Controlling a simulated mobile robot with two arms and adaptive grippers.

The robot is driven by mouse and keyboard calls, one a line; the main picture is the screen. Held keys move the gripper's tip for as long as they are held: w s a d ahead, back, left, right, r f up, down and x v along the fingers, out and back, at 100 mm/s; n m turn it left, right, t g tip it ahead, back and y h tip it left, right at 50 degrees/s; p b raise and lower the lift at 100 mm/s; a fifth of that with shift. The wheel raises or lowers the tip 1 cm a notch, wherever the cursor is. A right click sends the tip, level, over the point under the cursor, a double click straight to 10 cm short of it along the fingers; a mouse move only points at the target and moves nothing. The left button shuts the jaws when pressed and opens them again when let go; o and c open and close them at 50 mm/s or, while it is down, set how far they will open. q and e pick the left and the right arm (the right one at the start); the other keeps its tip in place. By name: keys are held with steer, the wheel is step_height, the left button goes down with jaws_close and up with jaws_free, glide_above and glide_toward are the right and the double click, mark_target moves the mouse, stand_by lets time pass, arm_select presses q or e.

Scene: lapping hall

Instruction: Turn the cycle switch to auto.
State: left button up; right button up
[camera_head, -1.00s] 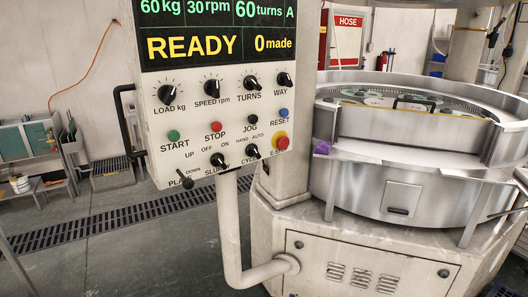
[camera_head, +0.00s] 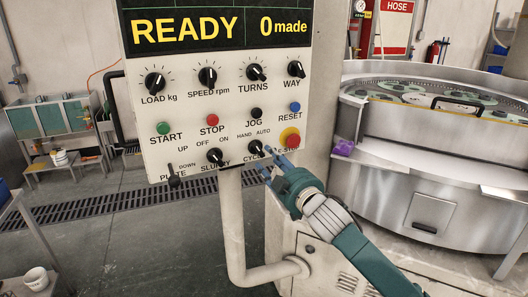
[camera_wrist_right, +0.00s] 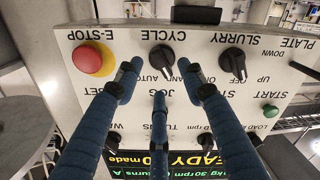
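The CYCLE switch (camera_head: 255,147) is a black knob at the lower right of the white control panel (camera_head: 180,108), below the words HAND and AUTO. In the wrist view, which is upside down, the CYCLE knob (camera_wrist_right: 162,56) seems to point toward the HAND side. My right gripper (camera_head: 270,160) is at the lower right of the knob in the head view. In the wrist view the right gripper (camera_wrist_right: 160,72) has its blue fingers spread, with the knob between and just beyond the tips. Contact cannot be made out. My left gripper is not in view.
The red E-STOP button (camera_head: 290,138) on its yellow base is close by the right fingers. The SLURRY knob (camera_head: 215,156) is to the left of CYCLE. A pale pipe (camera_head: 232,225) runs below the panel. The round lapping machine (camera_head: 400,180) stands to the right.

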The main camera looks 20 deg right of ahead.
mark_target(262, 153)
steer(key=w, duration=0.5)
steer(key=shift+a+f+p, duration=0.1)
steer(key=shift+a+p, duration=0.05)
steer(key=shift+p, duration=0.25)
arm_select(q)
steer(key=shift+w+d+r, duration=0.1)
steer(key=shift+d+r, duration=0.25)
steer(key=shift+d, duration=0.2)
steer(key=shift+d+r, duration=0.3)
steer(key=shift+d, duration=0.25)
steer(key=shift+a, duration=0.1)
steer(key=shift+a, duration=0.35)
arm_select(e)
jaws_close()
